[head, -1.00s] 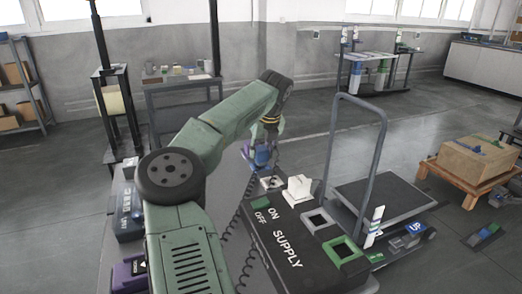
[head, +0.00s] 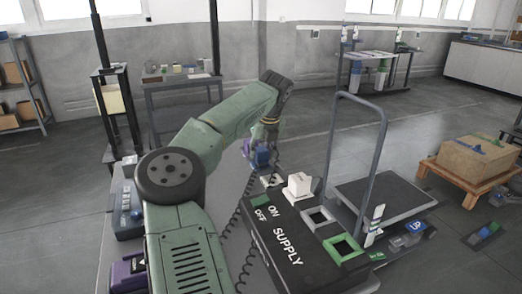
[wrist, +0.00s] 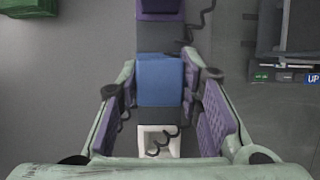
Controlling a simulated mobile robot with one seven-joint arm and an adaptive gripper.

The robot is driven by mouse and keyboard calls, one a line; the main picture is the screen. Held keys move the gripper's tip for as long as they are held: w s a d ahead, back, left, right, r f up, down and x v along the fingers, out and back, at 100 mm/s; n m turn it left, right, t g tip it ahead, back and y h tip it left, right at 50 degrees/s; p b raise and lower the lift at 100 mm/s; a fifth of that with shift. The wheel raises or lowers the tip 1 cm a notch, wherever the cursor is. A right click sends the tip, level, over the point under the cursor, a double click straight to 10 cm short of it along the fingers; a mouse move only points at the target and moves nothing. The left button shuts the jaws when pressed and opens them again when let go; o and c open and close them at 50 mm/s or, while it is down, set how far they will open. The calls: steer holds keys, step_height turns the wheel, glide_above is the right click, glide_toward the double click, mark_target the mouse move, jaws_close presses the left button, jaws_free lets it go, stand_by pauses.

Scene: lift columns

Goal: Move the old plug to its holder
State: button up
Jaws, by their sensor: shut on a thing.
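My gripper (head: 262,158) is at the arm's far end, beside the back of the black supply box (head: 285,235). Its purple-padded fingers stand on both sides of a blue block-shaped plug (wrist: 160,80), which also shows small in the head view. A dark coiled cable (head: 240,215) hangs nearby. A white-framed square (wrist: 158,130) with a curl of cable over it shows below the blue block in the wrist view. A purple block (wrist: 160,8) shows at the top edge there. I cannot tell which thing is the plug's holder.
The supply box carries a white switch block (head: 299,184), a white-rimmed socket (head: 318,218) and a green-rimmed socket (head: 343,248). A trolley (head: 382,195) with a tall handle stands close on the right. A purple-and-dark item (head: 128,272) is at lower left.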

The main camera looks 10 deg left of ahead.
mark_target(261, 149)
steer(key=shift+f+b, duration=0.35)
steer(key=shift+f, duration=0.25)
stand_by(0.3)
steer(key=o, duration=1.1)
steer(key=shift+o, duration=0.3)
steer(key=shift+o, duration=1)
steer(key=shift+r, duration=0.15)
steer(key=shift+r+p, duration=2.45)
steer(key=shift+r, duration=1)
